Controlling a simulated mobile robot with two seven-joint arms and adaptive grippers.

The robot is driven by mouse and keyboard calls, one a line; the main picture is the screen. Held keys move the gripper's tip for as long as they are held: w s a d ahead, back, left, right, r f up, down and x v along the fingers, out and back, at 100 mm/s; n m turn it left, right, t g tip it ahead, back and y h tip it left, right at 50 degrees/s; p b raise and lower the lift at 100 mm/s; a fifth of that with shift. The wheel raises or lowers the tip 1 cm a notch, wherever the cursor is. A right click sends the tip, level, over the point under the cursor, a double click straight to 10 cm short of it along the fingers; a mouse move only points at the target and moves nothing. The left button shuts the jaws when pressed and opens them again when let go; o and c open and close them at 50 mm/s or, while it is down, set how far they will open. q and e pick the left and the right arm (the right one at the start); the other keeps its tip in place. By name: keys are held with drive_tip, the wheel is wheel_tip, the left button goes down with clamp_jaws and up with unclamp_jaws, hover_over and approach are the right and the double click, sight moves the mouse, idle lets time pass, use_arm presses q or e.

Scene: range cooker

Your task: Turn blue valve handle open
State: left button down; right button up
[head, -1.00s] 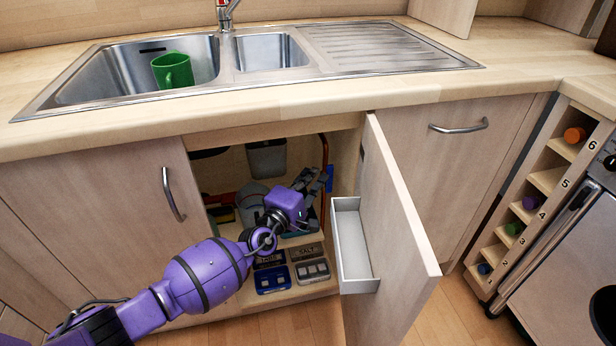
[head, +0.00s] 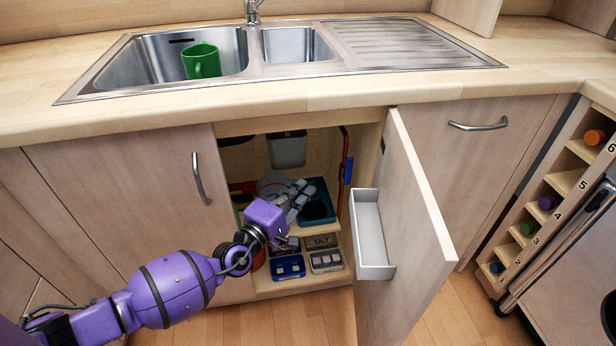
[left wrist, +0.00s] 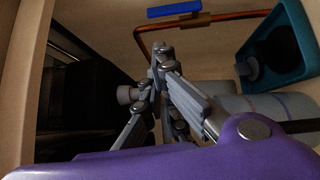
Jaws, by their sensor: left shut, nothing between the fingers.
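The blue valve handle (head: 348,170) sits on a copper pipe (head: 342,192) at the right inside the open cupboard under the sink. In the left wrist view the handle (left wrist: 174,8) is at the top edge, running roughly along the copper pipe (left wrist: 225,17). My left gripper (head: 304,191) is in the cupboard opening, to the left of the handle and apart from it. In the left wrist view its fingers (left wrist: 163,48) are shut and empty, below the handle in the picture. My right gripper is not in view.
The open cupboard door (head: 415,215), with a white door bin (head: 377,270), stands right of the opening. Inside are a teal tray (head: 318,188), a grey bin (head: 287,150) and several tins (head: 326,260). A green mug (head: 201,62) is in the sink.

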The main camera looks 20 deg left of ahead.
use_arm(q)
drive_tip(key=shift+s, duration=0.4)
